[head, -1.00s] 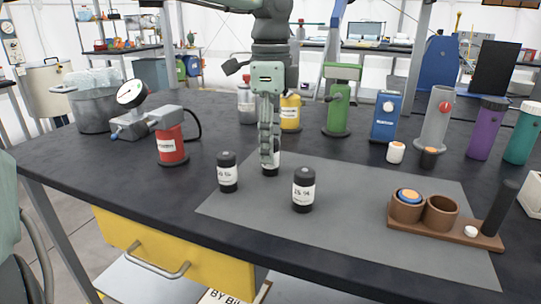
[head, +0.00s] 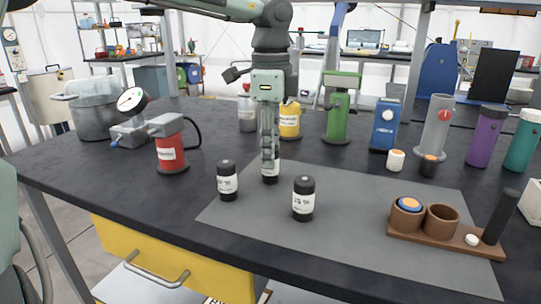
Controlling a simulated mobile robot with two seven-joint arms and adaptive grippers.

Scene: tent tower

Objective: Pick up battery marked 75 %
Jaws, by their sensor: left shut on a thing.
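Three black batteries with white labels stand on or at the edge of the grey mat (head: 340,238). One battery (head: 270,176) is under my left gripper (head: 270,160), which points straight down and is shut on it; the fingers hide most of its label and top. A second battery (head: 227,182) stands to the left, and a third (head: 303,200) stands nearer, to the right. Both are upright and apart from the gripper. The label figures are too small to read surely. My right gripper is not in view.
A red canister (head: 171,152) stands left; yellow (head: 290,120), green (head: 337,120) and blue (head: 384,128) devices stand behind. A brown wooden holder (head: 445,242) with two cups is at the right, one cup filled. The mat's middle is clear.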

